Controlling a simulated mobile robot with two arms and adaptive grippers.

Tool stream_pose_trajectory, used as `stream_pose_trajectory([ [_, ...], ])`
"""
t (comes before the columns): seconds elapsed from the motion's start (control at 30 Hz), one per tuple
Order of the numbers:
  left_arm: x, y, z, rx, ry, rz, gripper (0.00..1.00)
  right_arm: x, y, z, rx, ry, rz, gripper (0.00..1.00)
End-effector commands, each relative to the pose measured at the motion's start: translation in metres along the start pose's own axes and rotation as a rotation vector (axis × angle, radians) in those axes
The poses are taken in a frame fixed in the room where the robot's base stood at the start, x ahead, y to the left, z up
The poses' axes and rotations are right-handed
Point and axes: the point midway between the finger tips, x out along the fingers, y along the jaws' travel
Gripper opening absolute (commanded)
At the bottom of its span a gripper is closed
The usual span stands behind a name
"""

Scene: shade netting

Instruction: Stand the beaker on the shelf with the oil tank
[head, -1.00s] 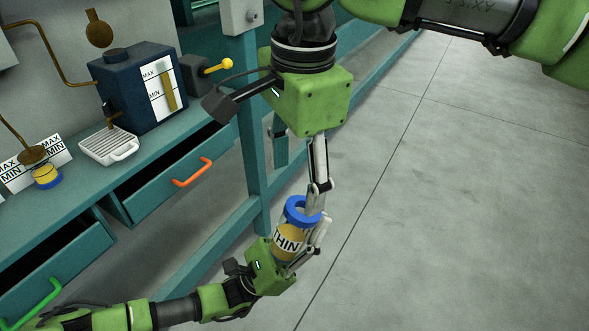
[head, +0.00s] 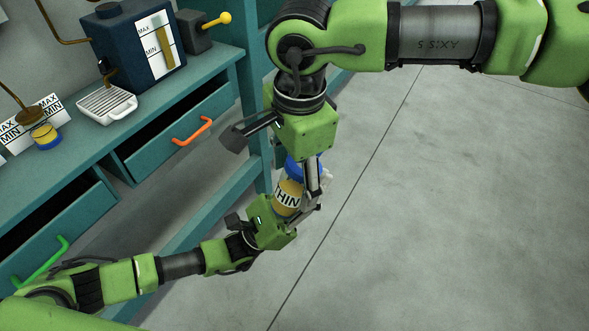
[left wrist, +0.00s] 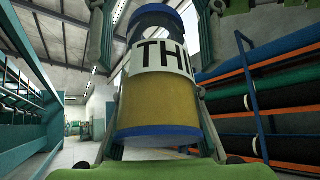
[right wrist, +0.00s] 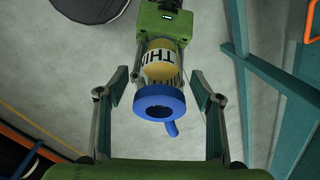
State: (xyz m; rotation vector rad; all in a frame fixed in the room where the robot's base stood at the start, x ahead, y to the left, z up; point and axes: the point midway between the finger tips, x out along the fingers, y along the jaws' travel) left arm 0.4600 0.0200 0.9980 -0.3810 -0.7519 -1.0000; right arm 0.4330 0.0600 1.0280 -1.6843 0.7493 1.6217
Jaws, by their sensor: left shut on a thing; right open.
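The beaker (head: 289,197) has a blue rim, a blue base, a "THIN" label and amber liquid inside. My left gripper (head: 303,205) is shut on it and holds it above the floor, in front of the bench. The beaker fills the middle of the left wrist view (left wrist: 160,92). My right gripper (right wrist: 159,85) is open and comes down from above, its fingers on either side of the beaker's blue rim (right wrist: 158,102), with gaps visible. The dark blue oil tank (head: 110,45), with a MAX/MIN gauge, stands on the teal shelf (head: 75,160) at upper left.
A white drip tray (head: 106,104) lies before the tank. A small yellow-and-blue container (head: 46,136) stands by a MAX/MIN card at left. Two drawers with orange (head: 193,131) and green (head: 40,262) handles stand open. A teal post rises beside my right gripper. The floor at right is clear.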

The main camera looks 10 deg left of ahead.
Motion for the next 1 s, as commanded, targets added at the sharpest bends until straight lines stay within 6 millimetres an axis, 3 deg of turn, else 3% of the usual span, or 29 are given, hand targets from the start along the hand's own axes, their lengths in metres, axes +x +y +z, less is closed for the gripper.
stream_pose_trajectory([
  [0.07, 0.0004, 0.0001, 0.0004, 0.0, -0.001, 0.0, 0.0, 0.0, 0.0, 0.0001, 0.0, 0.0, 0.0, 0.61],
  [0.1, 0.0004, 0.0001, 0.0004, 0.0, -0.001, 0.0, 0.0, -0.0001, 0.0, 0.0001, 0.0, 0.0, 0.0, 0.55],
  [0.27, 0.0004, 0.0002, 0.0004, 0.0, -0.001, 0.0, 0.0, -0.0002, 0.0001, 0.0002, 0.0, 0.0, 0.001, 0.15],
  [0.33, 0.0004, 0.0002, 0.0005, 0.0, -0.001, 0.0, 0.0, -0.0002, 0.0002, 0.0001, -0.001, 0.0, 0.001, 0.15],
  [0.37, 0.0004, 0.0002, 0.0005, 0.0, -0.001, 0.0, 0.29, -0.0005, 0.0, 0.0002, -0.001, 0.0, 0.0, 0.15],
  [0.43, 0.0004, 0.0002, 0.0005, 0.001, -0.001, 0.0, 0.47, -0.0005, 0.0, 0.0002, -0.001, 0.0, 0.0, 0.15],
  [0.47, 0.0004, 0.0002, 0.0005, 0.0, -0.001, 0.0, 0.51, -0.0005, 0.0, 0.0002, -0.001, 0.0, 0.0, 0.15],
  [1.0, -0.0045, 0.0002, -0.0002, 0.0, 0.001, 0.001, 0.51, -0.0006, -0.0002, 0.0001, 0.0, 0.0, 0.0, 0.15],
])
